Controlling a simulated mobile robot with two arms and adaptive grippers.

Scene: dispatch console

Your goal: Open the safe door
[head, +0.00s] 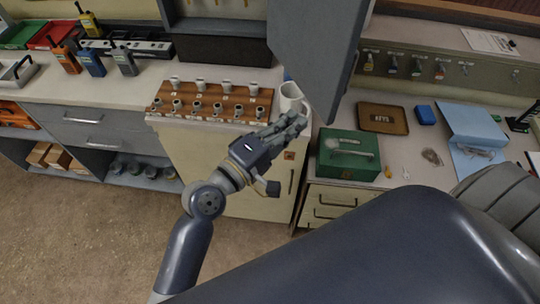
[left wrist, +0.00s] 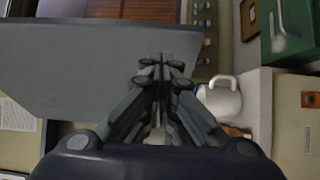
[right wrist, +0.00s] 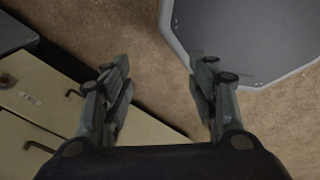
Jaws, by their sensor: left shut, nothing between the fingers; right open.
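A grey flat panel (head: 315,50), which looks like the safe door, stands out at an angle from the wall at the top of the head view. It also shows as a broad grey face in the left wrist view (left wrist: 90,65). My left gripper (head: 298,121) is shut and empty, by the panel's lower edge; I cannot tell if it touches. Its closed fingers overlap the panel in the left wrist view (left wrist: 161,68). The panel's handle and hinge are not visible. My right gripper (right wrist: 160,68) is open and empty above the floor.
A white mug (head: 291,98) stands just behind my left fingers, beside a wooden rack (head: 215,101) of stamps. A green cash box (head: 348,154) and a brown key tray (head: 383,118) are to the right. Several radios stand far left. The floor at left is clear.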

